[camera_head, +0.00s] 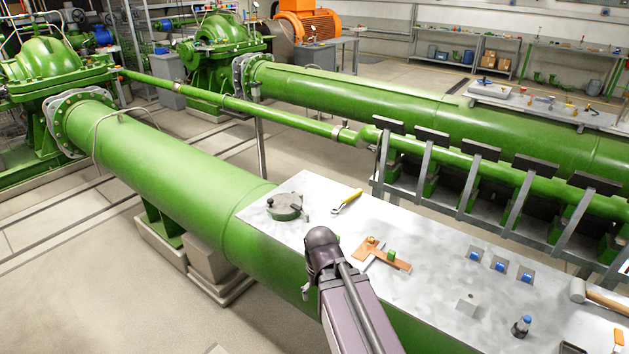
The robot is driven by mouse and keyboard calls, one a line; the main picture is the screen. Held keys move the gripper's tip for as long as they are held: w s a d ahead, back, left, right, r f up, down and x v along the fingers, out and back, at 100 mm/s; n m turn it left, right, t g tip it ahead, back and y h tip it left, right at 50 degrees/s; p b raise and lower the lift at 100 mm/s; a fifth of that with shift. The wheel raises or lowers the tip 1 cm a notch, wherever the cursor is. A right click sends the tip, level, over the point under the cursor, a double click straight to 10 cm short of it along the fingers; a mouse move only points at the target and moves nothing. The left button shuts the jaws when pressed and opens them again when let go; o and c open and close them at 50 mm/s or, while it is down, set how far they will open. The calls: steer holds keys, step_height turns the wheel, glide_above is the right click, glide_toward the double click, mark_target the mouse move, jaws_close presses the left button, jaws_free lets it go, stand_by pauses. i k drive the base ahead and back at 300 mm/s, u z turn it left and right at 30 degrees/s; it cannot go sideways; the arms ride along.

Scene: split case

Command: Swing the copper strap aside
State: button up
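A flat copper-coloured strap (388,261) lies on the pale bench top, just right of my arm. It runs from upper left to lower right. A small green block or knob (391,254) is on or beside it. A pale strip crosses near its upper left part, and small orange-brown bits lie there; how these pieces overlap is too small to tell. My arm rises from the bottom of the view, and its dark joint is left of the strap, in front of the bench. I cannot make out my gripper's fingers.
On the bench top (330,198) are a round green-grey part (285,206), a yellow-handled tool (346,201), several small blue-topped blocks (499,265), a grey block (467,304), a bottle (521,326) and a hammer (600,297). Green pipes and a metal rack (470,187) stand behind.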

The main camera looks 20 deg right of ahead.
mark_target(384, 253)
steer(key=u, duration=0.05)
steer(key=k, duration=1)
steer(key=z, duration=0.45)
steer(key=i, duration=0.85)
steer(key=z, duration=0.1)
